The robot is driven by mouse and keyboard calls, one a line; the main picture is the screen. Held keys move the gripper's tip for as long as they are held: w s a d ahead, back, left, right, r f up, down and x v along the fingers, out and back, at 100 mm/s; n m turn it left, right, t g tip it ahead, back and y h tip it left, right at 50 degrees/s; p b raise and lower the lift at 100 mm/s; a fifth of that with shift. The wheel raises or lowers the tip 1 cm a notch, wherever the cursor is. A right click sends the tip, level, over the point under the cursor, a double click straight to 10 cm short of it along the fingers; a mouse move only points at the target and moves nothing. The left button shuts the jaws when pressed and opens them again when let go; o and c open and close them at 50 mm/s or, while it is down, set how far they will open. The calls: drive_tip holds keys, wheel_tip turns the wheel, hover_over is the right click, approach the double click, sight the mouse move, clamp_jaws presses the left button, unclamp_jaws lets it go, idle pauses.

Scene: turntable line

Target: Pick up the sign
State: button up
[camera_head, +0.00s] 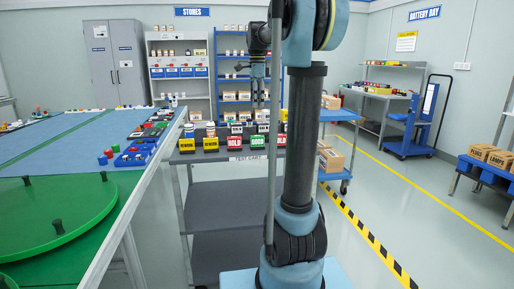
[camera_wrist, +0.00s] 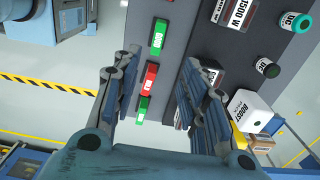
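Several small signs stand in a row along the front of the test cart. In the head view they are two yellow signs (camera_head: 187,145) (camera_head: 210,144), a red HOLD sign (camera_head: 235,143), a green GOOD sign (camera_head: 257,142) and another red sign (camera_head: 281,140). My gripper (camera_head: 258,98) hangs above the cart, pointing down. In the wrist view my gripper (camera_wrist: 162,57) is open and empty. A green sign (camera_wrist: 158,37), a red sign (camera_wrist: 150,77) and another green sign (camera_wrist: 142,110) show between its fingers, below and apart from them.
The grey test cart (camera_head: 225,155) also holds dark and white canisters and a white box (camera_wrist: 250,110) behind the signs. A green turntable (camera_head: 45,215) and blue-topped table are at left. A blue cart (camera_head: 338,115) with cartons stands at right.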

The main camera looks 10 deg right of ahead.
sight(257, 136)
wheel_tip(257, 136, down, 17)
drive_tip(key=shift+s+r, duration=0.15)
idle(0.6)
clamp_jaws()
